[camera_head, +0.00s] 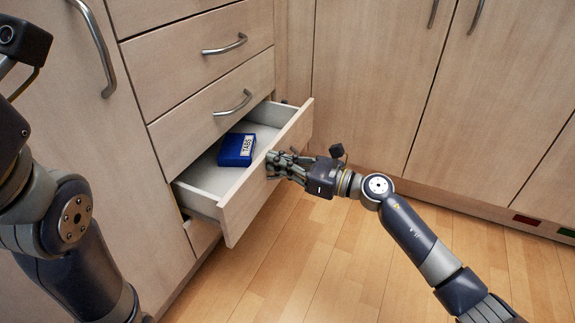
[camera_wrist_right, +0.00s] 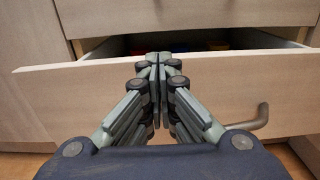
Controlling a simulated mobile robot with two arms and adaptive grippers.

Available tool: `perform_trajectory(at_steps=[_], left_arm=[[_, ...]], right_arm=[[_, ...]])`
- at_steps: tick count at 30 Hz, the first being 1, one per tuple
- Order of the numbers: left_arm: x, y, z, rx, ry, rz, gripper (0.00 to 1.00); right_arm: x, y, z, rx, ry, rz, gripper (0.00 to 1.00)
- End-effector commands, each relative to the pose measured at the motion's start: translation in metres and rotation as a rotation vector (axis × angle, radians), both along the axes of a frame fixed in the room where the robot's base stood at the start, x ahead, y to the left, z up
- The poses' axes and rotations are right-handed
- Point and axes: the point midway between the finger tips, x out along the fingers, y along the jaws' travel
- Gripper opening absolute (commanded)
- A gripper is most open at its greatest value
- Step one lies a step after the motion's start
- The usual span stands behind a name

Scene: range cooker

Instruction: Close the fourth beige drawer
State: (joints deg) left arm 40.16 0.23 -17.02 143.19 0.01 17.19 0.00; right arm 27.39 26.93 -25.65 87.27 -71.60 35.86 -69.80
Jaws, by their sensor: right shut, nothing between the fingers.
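The beige drawer (camera_head: 250,205) is pulled out from the cabinet below two shut drawers. Its front panel also spans the right wrist view (camera_wrist_right: 60,104), with the drawer's opening behind it. A blue box labelled TABS (camera_head: 237,150) lies inside the drawer. My right gripper (camera_head: 272,166) is shut and empty, with its fingertips at the drawer's front panel; in the right wrist view the closed fingers (camera_wrist_right: 158,62) reach up to the panel's upper edge. I cannot tell whether they touch it. My left arm shows at the left, but its gripper is out of view.
Two shut drawers with curved metal handles, the upper (camera_head: 225,45) and lower (camera_head: 233,103), sit above the open one. A tall cabinet door (camera_head: 60,120) is at the left. Shut cabinet doors (camera_head: 370,80) stand behind at the right. The wooden floor (camera_head: 330,270) in front is clear.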

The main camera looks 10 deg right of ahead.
Motion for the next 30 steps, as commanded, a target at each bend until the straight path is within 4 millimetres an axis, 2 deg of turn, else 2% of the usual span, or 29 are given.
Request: perform_trajectory(at_steps=[6,12,19,30], left_arm=[[0.000,0.000,-0.005,0.001,0.001,-0.001,0.30],[0.000,-0.001,-0.008,0.001,0.001,-0.005,0.30],[0.000,-0.001,-0.010,-0.002,0.001,-0.007,0.30],[-0.001,0.000,-0.010,-0.002,0.000,-0.007,0.30]], right_arm=[[0.023,0.033,0.000,0.002,-0.001,0.000,0.00],[0.039,0.057,-0.001,0.000,0.000,0.001,0.00],[0.048,0.070,-0.001,-0.001,0.001,-0.001,0.00],[0.049,0.072,0.000,0.000,0.000,0.000,0.00]])
